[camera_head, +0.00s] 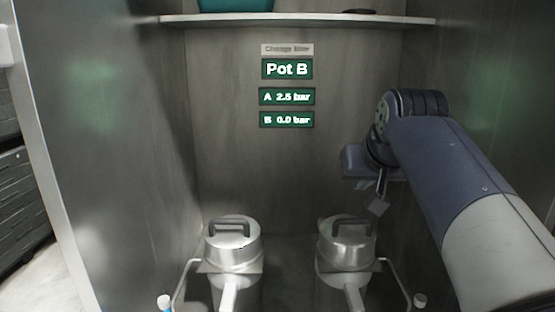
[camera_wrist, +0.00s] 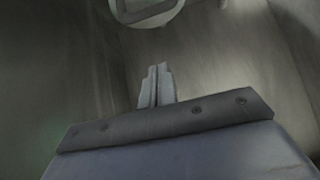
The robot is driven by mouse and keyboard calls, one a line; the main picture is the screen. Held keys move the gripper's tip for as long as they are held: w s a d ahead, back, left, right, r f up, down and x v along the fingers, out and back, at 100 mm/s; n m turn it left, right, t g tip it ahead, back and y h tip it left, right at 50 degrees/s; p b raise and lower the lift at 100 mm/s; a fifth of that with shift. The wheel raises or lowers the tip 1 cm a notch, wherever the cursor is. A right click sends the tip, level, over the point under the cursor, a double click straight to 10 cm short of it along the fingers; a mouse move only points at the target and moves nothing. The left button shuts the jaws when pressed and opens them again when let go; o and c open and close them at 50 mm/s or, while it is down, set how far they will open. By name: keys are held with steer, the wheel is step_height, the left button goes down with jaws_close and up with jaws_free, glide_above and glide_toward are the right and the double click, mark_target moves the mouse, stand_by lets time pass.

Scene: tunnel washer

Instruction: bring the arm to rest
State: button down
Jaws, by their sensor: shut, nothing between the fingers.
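My arm reaches in from the right side of the head view, with its wrist bent down. My gripper (camera_head: 378,204) hangs in the air above and to the right of the right-hand steel pot. In the wrist view my gripper (camera_wrist: 157,72) shows its two fingers together, with nothing between them. The tips appear apart from the walls and the pots. Part of a round metal lid with a handle (camera_wrist: 146,10) shows at the top of the wrist view.
Two lidded steel pots, left (camera_head: 232,245) and right (camera_head: 346,246), stand low in a metal recess. A shelf (camera_head: 300,19) crosses above. A sign reads "Pot B" (camera_head: 287,69); panels read A 2.5 bar (camera_head: 287,97) and B 0.0 bar (camera_head: 287,120). The right wall is near my arm.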

steer(key=v, duration=0.5)
steer(key=x, duration=0.9)
steer(key=shift+w+f+p, duration=0.15)
steer(key=shift+f+p, duration=0.15)
steer(key=shift+f, duration=0.1)
steer(key=s+f+b, duration=0.1)
steer(key=f+b, duration=0.1)
steer(key=s+f+b, duration=0.1)
steer(key=f+b, duration=0.1)
steer(key=shift+s, duration=0.15)
steer(key=shift+a+r+p, duration=0.1)
steer(key=shift+r+p, duration=0.75)
steer(key=shift+p, duration=0.15)
steer(key=shift+w+r+g+p, duration=0.2)
steer(key=shift+w+g+p, duration=0.2)
steer(key=shift+w+p, duration=0.4)
steer(key=p, duration=0.2)
steer(key=w+r+g+p, duration=0.1)
steer(key=p, duration=0.2)
steer(key=shift+w+r+g, duration=0.15)
steer(key=shift+w+g, duration=0.15)
steer(key=shift+w, duration=0.35)
step_height(320, 180, up, 4)
steer(key=w, duration=0.1)
step_height(320, 180, up, 7)
steer(key=b, duration=0.1)
glide_above(355, 223)
steer(key=shift+w, duration=0.25)
